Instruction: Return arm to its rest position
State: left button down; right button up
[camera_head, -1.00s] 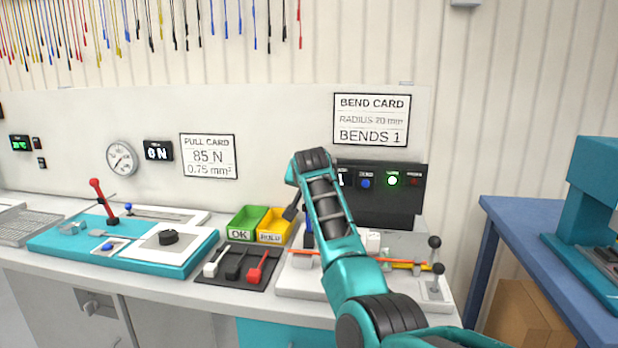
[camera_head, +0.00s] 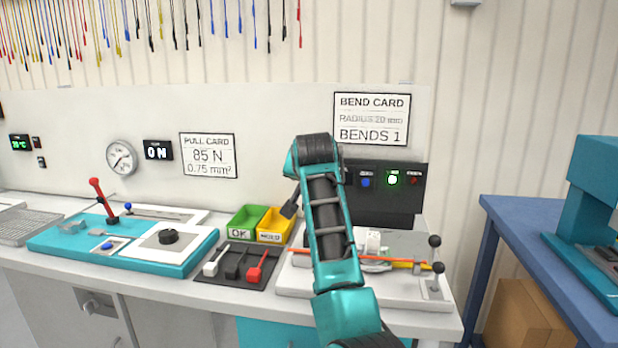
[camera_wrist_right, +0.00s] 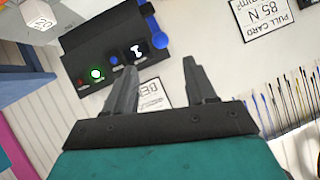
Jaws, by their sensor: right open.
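My right arm, teal and black, rises from the bottom of the head view in front of the bending fixture (camera_head: 408,292). In the head view, only a dark finger (camera_head: 291,205) of my right gripper shows, left of the forearm and above the yellow bin. In the right wrist view, the right gripper (camera_wrist_right: 158,80) has its two grey fingers apart with nothing between them. An orange cable (camera_head: 395,262) lies across the fixture, partly hidden behind my arm. My left gripper is in neither view.
A teal pull fixture (camera_head: 60,246) is further left. The control box (camera_head: 400,205) has a green light. A blue table (camera_head: 488,262) stands right.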

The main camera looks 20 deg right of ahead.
jog(key=s+d+f+n+g+y, duration=0.1)
jog(key=s+f+n+g, duration=0.1)
jog(key=s+f, duration=0.8)
jog(key=s+f+n+g, duration=0.1)
jog(key=s+f, duration=0.6)
jog(key=f, duration=0.6)
jog(key=s+a+f+n+g+y, duration=0.1)
jog(key=s+a+f+n+g, duration=0.15)
jog(key=s, duration=0.75)
jog(key=s+a+f+n+g+y, duration=0.1)
jog(key=s+a+f+n, duration=0.15)
jog(key=s, duration=0.65)
jog(key=s+a+f+n+g+y, duration=0.1)
jog(key=s+f, duration=0.2)
jog(key=s, duration=0.7)
jog(key=w+a+f+t+y, duration=0.2)
jog(key=w+a+f+t, duration=0.1)
jog(key=w+f+t, duration=0.4)
jog(key=shift+w+f+n, duration=0.4)
jog(key=shift+w+f, duration=0.15)
jog(key=shift+f, duration=0.25)
